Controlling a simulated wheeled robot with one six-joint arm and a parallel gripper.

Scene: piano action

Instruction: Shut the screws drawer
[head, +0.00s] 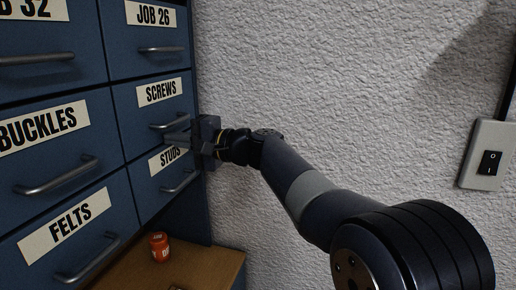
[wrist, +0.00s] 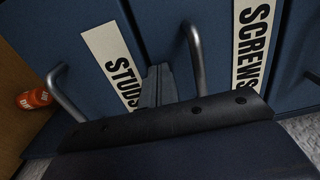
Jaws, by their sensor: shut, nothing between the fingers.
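The screws drawer (head: 130,118) is a blue front with a SCREWS label and a grey bar handle (head: 170,124), in the right column of the cabinet in the head view. Its front looks about level with its neighbours; I see no clear gap. In the wrist view its handle (wrist: 195,60) and label (wrist: 252,45) show at right. My gripper (head: 176,138) is shut and empty, its fingertips pointing at the cabinet just below that handle, near the top of the STUDS label. In the wrist view the fingers (wrist: 158,86) lie between the STUDS label and the screws handle. Whether they touch is unclear.
The studs drawer (head: 146,190) is directly below, the JOB 26 drawer (head: 130,58) above, with BUCKLES (head: 80,150) and FELTS (head: 90,230) drawers at left. An orange container (head: 159,247) stands on a wooden surface (head: 205,268) below. A white textured wall with a switch (head: 490,163) is at right.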

